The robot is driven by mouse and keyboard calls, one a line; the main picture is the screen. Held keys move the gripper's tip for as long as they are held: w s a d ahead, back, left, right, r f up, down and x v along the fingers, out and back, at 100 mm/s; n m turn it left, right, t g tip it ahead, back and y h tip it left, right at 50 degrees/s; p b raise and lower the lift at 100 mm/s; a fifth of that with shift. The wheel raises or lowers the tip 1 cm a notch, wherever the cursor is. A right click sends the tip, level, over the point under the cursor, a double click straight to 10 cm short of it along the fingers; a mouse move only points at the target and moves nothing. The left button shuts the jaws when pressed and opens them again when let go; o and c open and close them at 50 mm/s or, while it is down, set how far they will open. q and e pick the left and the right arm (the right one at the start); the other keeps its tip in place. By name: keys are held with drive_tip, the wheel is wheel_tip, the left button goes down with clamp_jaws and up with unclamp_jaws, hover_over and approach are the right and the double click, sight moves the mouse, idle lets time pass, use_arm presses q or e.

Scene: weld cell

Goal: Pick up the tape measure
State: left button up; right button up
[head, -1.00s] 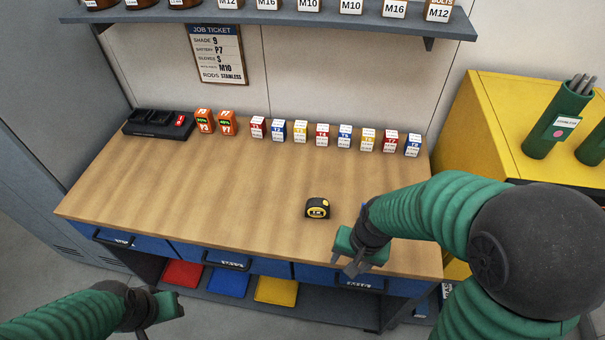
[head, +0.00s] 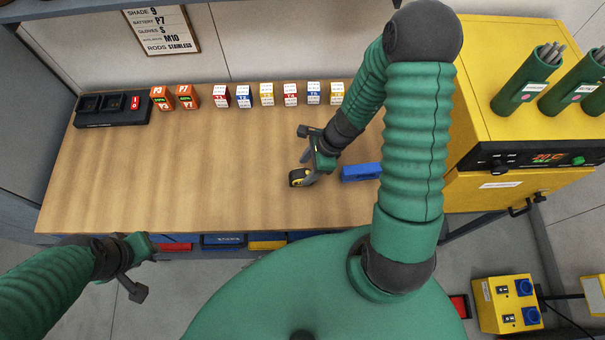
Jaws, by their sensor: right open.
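The tape measure (head: 297,178), small, black and yellow, lies on the wooden bench top right of the middle. My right gripper (head: 305,158) is open, with its fingers close above and beside the tape measure, partly covering it. I cannot tell whether they touch it. My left gripper (head: 141,270) hangs low in front of the bench's left part, away from the tape measure. Its finger gap is not clear.
A blue object (head: 359,172) lies on the bench just right of the tape measure, partly behind my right arm. Small labelled boxes (head: 267,94), orange batteries (head: 175,98) and a black charger (head: 113,109) line the back. The bench's left and middle are clear.

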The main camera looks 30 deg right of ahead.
sight(295, 178)
drive_tip(key=a+f, duration=0.1)
drive_tip(key=a, duration=0.1)
drive_tip(key=a+f, duration=0.1)
drive_tip(key=f, duration=0.1)
drive_tip(key=shift+w+a+f, duration=0.2)
drive_tip(key=shift+a+f, duration=0.1)
drive_tip(key=shift+a, duration=0.2)
drive_tip(key=shift+w+d+f, duration=0.2)
drive_tip(key=shift+w, duration=0.05)
drive_tip(key=shift+c, duration=0.4)
drive_tip(key=shift+d, duration=0.2)
drive_tip(key=shift+c, duration=1.2)
drive_tip(key=shift+d, duration=0.3)
drive_tip(key=c, duration=0.5)
drive_tip(key=shift+s+a, duration=0.1)
clamp_jaws()
use_arm(q)
drive_tip(key=shift+s+a, duration=0.35)
drive_tip(key=shift+a, duration=0.55)
use_arm(e)
drive_tip(key=shift+a+r, duration=0.1)
drive_tip(key=shift+a, duration=0.25)
